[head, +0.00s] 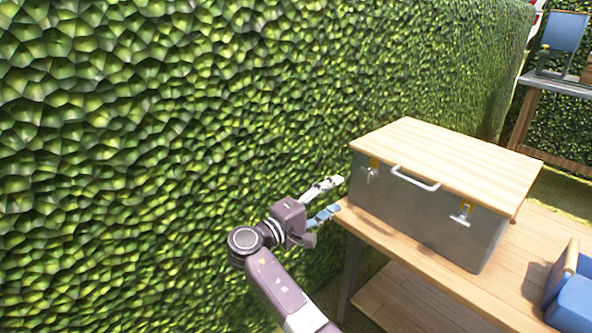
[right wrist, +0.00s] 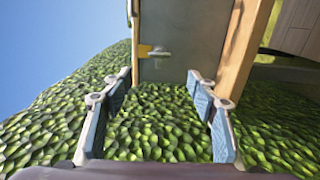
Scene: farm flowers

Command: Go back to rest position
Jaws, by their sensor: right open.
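My right gripper (head: 330,199) is in the head view, left of a metal box and close to the table's left end. Its two fingers are spread, with nothing between them. The right wrist view shows the same open fingers (right wrist: 158,115) with green hedge behind them. The metal box (head: 425,217) has a closed wooden lid (head: 445,165), a handle and latches, and stands on the wooden table (head: 512,270). The right wrist view shows one side of the box (right wrist: 185,40) beyond the fingers. I cannot tell whether a finger touches the table edge. My left gripper is not in view.
A tall green hedge (head: 150,130) fills the left and back. A blue object with a wooden part (head: 572,300) sits on the table at the lower right. Another table (head: 560,85) with a blue item (head: 563,32) stands at the far upper right. The table has a lower shelf (head: 410,305).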

